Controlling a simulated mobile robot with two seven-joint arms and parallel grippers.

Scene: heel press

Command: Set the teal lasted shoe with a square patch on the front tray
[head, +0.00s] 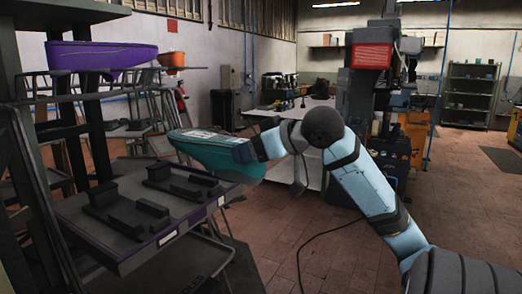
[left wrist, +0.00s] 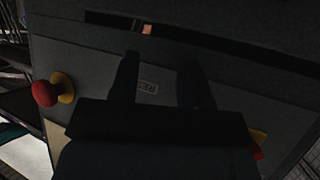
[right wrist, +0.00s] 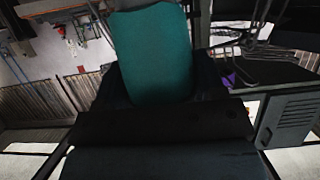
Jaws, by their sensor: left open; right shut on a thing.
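The teal shoe (head: 212,157) is held in the air at the right edge of the front tray (head: 133,262), sole side up or tilted, I cannot tell which. A pale marking shows on its upper face, but its shape is too small to tell. My right gripper (head: 238,150) is shut on the shoe; the right wrist view shows the teal surface (right wrist: 153,55) between its fingers. The front tray carries low dark blocks (head: 125,213) in pairs and bare dark surface. My left gripper (left wrist: 160,85) is open and empty, facing a dark panel; it is outside the head view.
A purple shoe (head: 100,56) sits on a higher support at the left, with an orange thing (head: 172,60) behind it. Dark rack posts stand at the left. The dark panel in the left wrist view has a red button (left wrist: 45,93). Open tiled floor lies right of the tray.

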